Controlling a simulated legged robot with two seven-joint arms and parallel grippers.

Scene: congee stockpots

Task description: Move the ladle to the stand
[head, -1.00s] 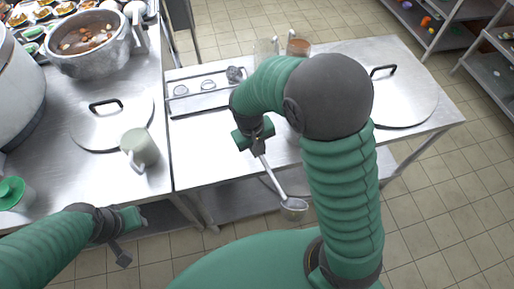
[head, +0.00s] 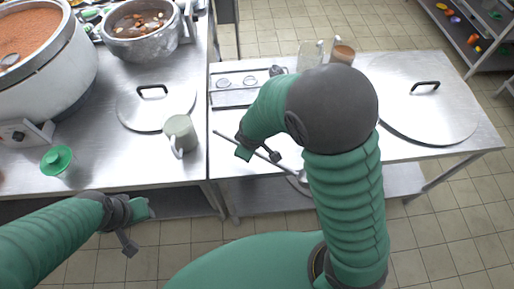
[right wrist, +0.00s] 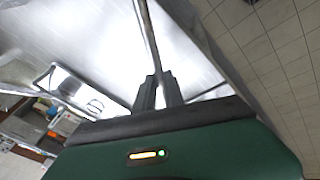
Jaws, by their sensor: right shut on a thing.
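The ladle (head: 230,139) has a long thin metal handle slanting down to the right in the head view. Its bowl end is mostly hidden behind my right arm. My right gripper (head: 259,157) is shut on the handle, over the right table's front part. The handle (right wrist: 147,35) also runs up from between the fingers (right wrist: 158,92) in the right wrist view. A metal rack with round openings (head: 228,99), which looks like the stand, is on the right table behind the gripper. My left gripper (head: 140,226) is empty in front of the left counter; its jaw opening is unclear.
The left counter holds a large pot (head: 75,75), a smaller pot of soup (head: 140,45), a lid (head: 135,108), a grey mug (head: 180,135) and a green-topped item (head: 57,160). Glass jugs (head: 310,57) and a big lid (head: 440,110) are on the right table (head: 400,149).

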